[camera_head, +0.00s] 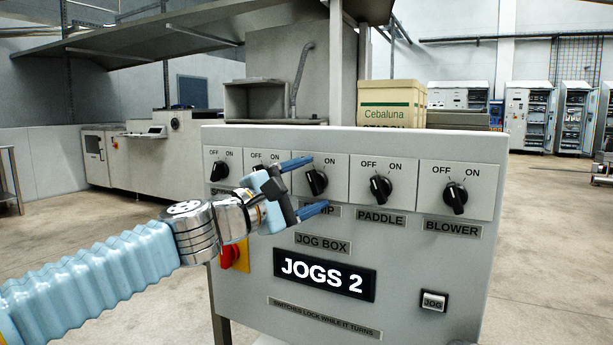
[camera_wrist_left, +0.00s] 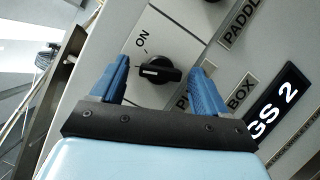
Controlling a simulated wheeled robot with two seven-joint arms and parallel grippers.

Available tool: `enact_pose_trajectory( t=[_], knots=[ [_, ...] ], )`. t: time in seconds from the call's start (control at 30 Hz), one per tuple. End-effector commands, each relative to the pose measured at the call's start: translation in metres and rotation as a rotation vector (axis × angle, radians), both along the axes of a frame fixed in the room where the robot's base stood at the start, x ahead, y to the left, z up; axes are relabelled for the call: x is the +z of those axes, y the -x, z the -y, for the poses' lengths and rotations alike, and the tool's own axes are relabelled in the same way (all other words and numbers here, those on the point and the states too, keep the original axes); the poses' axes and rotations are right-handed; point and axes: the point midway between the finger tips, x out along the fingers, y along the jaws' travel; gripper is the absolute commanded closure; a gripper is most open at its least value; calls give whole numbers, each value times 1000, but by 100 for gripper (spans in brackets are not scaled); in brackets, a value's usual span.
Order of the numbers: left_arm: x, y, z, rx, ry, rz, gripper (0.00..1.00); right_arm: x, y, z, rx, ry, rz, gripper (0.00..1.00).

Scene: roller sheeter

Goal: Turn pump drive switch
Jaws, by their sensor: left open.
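The pump drive switch (camera_head: 317,182) is a black rotary knob on the grey panel, the middle one in a row of several. Its label is partly covered, with only its last letters showing. My left gripper (camera_head: 320,182) is open, one blue finger above the knob and one below it in the head view. In the left wrist view the knob (camera_wrist_left: 160,71) sits between the open fingers of the gripper (camera_wrist_left: 160,67), with visible gaps on both sides. Its white mark points toward the left finger there. I cannot tell how deep the fingers reach. My right gripper is out of view.
The paddle switch (camera_head: 381,188) and blower switch (camera_head: 455,196) stand to the right. Another knob (camera_head: 219,170) is at the far left. Below are a red knob (camera_head: 229,256) on yellow, a "JOGS 2" display (camera_head: 323,275) and a JOG button (camera_head: 433,300).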

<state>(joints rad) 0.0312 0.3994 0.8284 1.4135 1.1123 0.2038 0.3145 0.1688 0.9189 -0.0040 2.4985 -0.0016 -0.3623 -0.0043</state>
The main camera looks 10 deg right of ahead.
Motion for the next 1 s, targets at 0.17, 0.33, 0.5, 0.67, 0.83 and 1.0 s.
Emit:
enact_pose_trajectory(
  t=[0.17, 0.33, 0.5, 0.67, 0.83, 1.0],
  knots=[
    [-1, -1, 2, 0, -1, 0, 26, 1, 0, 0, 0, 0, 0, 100],
    [-1, -1, 2, 0, 0, 0, 33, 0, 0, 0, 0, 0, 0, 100],
    [-1, -1, 2, 0, -1, 0, 59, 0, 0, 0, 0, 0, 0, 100],
    [-1, -1, 2, 0, -1, 0, 82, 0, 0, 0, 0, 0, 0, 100],
    [0, -1, 2, 0, -9, 6, 82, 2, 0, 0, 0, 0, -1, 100],
    [3, -1, 2, 1, -52, 37, 82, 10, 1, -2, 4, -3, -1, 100]
  ],
)
